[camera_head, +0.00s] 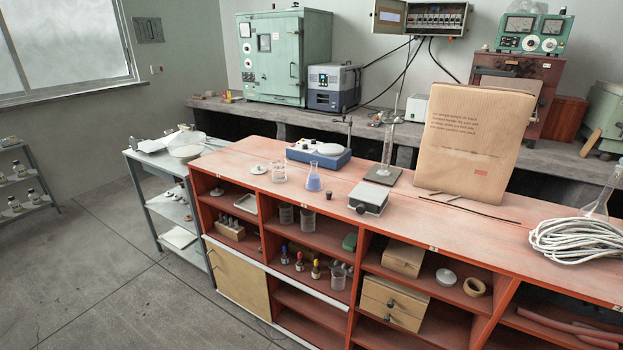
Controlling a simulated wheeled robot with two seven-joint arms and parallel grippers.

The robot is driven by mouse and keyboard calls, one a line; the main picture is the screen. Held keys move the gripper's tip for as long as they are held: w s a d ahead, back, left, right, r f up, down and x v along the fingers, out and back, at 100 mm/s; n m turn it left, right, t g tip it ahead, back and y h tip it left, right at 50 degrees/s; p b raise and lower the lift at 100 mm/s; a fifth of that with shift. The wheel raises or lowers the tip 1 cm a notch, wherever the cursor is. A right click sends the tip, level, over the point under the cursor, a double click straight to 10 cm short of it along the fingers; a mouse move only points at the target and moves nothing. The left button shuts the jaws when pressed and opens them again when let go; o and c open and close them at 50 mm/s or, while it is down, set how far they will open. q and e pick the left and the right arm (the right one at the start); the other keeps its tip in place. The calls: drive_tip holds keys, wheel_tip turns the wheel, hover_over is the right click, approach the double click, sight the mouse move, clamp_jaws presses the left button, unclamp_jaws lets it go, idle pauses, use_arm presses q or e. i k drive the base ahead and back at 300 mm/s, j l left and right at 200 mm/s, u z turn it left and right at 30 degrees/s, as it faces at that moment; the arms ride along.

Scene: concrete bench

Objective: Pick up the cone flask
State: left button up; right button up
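The cone flask (314,180) stands upright on the red bench top (460,218), left of the middle of the view. It is clear glass with a narrow neck and holds a blue-violet liquid. It stands between a glass beaker (278,172) on its left and a small dark stopper-like piece (328,195) on its right. Neither of my grippers shows in the head view, so their state cannot be seen.
A blue stirrer-like device (318,158) stands close behind the flask. A white-topped box (368,200) is to its right, with a tall glass cylinder (387,150) behind. Bench front near the flask is clear.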

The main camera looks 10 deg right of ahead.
sight(313, 184)
drive_tip(key=i+j, duration=0.1)
drive_tip(key=i, duration=0.5)
drive_tip(key=i+j+z, duration=0.1)
drive_tip(key=i, duration=0.5)
